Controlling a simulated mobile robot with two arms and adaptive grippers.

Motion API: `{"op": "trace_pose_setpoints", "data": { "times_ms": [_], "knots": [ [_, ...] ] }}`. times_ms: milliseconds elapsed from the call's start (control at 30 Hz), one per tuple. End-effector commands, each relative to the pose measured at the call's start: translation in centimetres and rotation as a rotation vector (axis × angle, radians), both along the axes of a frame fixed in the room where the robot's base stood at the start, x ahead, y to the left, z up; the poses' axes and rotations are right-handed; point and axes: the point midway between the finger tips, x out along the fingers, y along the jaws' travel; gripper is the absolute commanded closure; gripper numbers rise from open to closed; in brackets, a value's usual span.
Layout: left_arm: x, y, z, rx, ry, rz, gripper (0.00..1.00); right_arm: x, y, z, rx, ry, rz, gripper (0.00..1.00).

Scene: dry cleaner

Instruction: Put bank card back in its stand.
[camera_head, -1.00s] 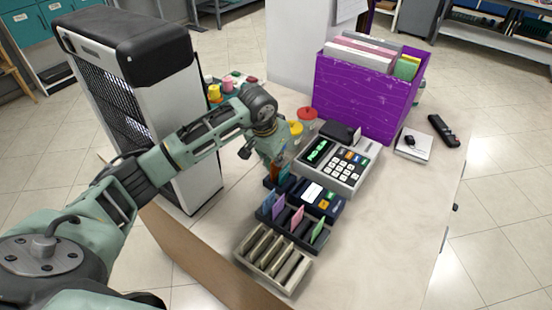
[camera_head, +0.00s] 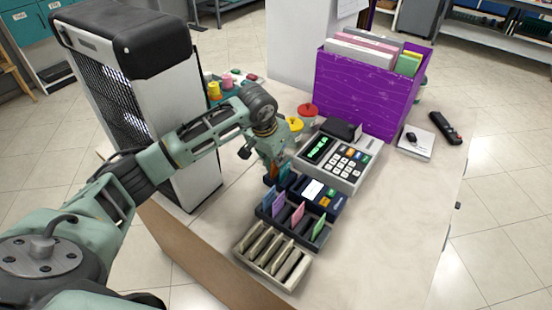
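A dark slotted card stand (camera_head: 305,238) holds blue, purple, pink and green upright cards on the counter. A teal card (camera_head: 284,174) and an orange-brown piece stand just behind it, beside the dark payment terminal (camera_head: 328,206). I cannot tell which one is the bank card. My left gripper (camera_head: 273,163) points down right above the teal card and the orange-brown piece. Its fingertips are small and partly hidden, so I cannot tell whether it grips anything. My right gripper is out of view.
A pale slotted tray (camera_head: 262,272) lies in front of the stand. The cash register (camera_head: 338,167) and a purple file box (camera_head: 365,98) stand behind. A tall black-and-white machine (camera_head: 150,110) is close to my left arm. The counter's right side is mostly clear.

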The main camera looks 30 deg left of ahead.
Motion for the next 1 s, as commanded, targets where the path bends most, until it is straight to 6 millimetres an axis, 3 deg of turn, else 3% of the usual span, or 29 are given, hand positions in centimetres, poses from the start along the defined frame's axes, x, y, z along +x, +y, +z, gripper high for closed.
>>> {"op": "trace_pose_setpoints", "data": {
  "times_ms": [133,400,1000],
  "knots": [
    [0.01,0.00,0.03,0.000,0.000,0.000,1.00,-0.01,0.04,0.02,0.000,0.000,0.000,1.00],
    [0.00,-0.01,0.02,0.000,0.000,0.000,0.74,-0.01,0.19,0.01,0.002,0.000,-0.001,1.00],
    [0.05,0.01,0.76,0.000,-0.002,0.000,0.73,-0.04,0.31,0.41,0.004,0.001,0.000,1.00]
  ]
}}
